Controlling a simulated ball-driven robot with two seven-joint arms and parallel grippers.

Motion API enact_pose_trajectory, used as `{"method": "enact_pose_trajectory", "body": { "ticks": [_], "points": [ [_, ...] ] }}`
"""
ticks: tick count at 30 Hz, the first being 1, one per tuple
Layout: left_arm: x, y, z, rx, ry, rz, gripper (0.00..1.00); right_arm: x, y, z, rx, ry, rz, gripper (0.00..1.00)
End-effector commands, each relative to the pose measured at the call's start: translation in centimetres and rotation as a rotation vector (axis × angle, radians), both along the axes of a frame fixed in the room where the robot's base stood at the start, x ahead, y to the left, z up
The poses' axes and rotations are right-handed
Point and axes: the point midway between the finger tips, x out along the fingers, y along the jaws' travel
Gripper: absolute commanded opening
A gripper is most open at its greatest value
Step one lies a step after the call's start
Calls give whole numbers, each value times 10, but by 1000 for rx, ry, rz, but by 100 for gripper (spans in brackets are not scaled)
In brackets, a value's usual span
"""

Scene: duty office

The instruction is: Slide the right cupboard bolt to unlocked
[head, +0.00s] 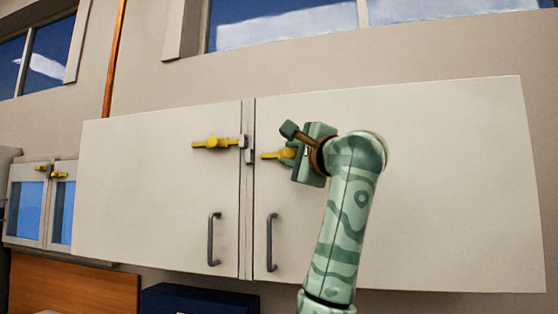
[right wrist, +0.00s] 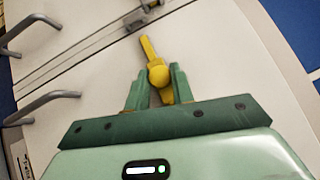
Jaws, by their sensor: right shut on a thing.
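The right cupboard bolt (head: 270,155) is yellow and sits near the inner edge of the white right door (head: 420,210). Its rod points left, and its tip looks a little apart from the grey catch (head: 249,157) at the door seam. My right gripper (head: 294,153) is shut on the bolt's knob and hides much of the bolt in the head view. In the right wrist view the yellow knob (right wrist: 158,76) sits between the green fingers (right wrist: 157,88), with the rod sticking out beyond them. My left gripper is not in view.
A second yellow bolt (head: 212,143) on the left door (head: 160,195) reaches its grey catch (head: 243,141). Dark handles (head: 213,240) and (head: 271,243) stand out low on both doors. A smaller blue-paned cabinet (head: 40,205) is at far left.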

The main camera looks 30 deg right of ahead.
Motion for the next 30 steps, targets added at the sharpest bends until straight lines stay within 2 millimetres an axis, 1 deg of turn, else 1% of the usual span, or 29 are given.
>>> {"method": "enact_pose_trajectory", "body": {
  "ticks": [1,3,9,10,11,12,20,23,26,29,30],
  "points": [
    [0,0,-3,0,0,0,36,-3,-2,-2,0,-1,1,0],
    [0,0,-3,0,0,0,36,-5,-4,-1,-1,0,0,0],
    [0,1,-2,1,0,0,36,-5,-5,0,-2,2,-2,0],
    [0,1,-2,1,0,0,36,-4,-5,0,-2,2,-2,26],
    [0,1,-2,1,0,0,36,-4,-4,-1,-2,2,-2,35],
    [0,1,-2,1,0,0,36,-4,-4,-1,-2,1,-1,45],
    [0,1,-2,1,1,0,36,-4,-4,0,-1,1,0,45],
    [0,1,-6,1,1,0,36,-9,-3,-2,-1,-1,1,45],
    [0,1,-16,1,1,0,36,-22,-1,-6,-1,-4,1,45],
    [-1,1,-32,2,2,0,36,-45,1,-12,0,-8,3,45],
    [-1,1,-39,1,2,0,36,-56,2,-15,1,-8,3,45]
  ]
}}
